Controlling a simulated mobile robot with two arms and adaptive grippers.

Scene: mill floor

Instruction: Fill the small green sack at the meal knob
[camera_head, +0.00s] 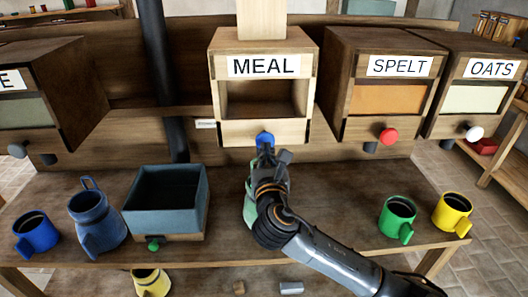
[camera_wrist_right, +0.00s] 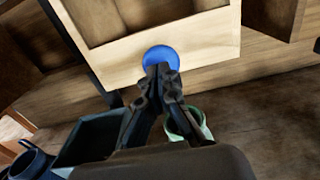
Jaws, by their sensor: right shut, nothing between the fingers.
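The box labelled MEAL (camera_head: 263,132) has a blue knob (camera_head: 264,139) low on its front. The knob also shows in the right wrist view (camera_wrist_right: 160,54). My right gripper (camera_head: 268,152) is shut, with its fingertips at the knob. Whether they touch it I cannot tell. The small green sack (camera_head: 249,213) stands on the bench below the knob, mostly hidden behind my right gripper and arm. Its pale green open rim shows in the right wrist view (camera_wrist_right: 205,128); its contents are hidden. My left gripper is not in view.
Boxes labelled SPELT (camera_head: 343,98) and OATS (camera_head: 431,110) stand right. A blue-grey open bin (camera_head: 165,216) is left of the sack, beside a blue jug (camera_head: 95,222) and blue mug (camera_head: 36,235). Green (camera_head: 396,218) and yellow (camera_head: 453,213) mugs stand right.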

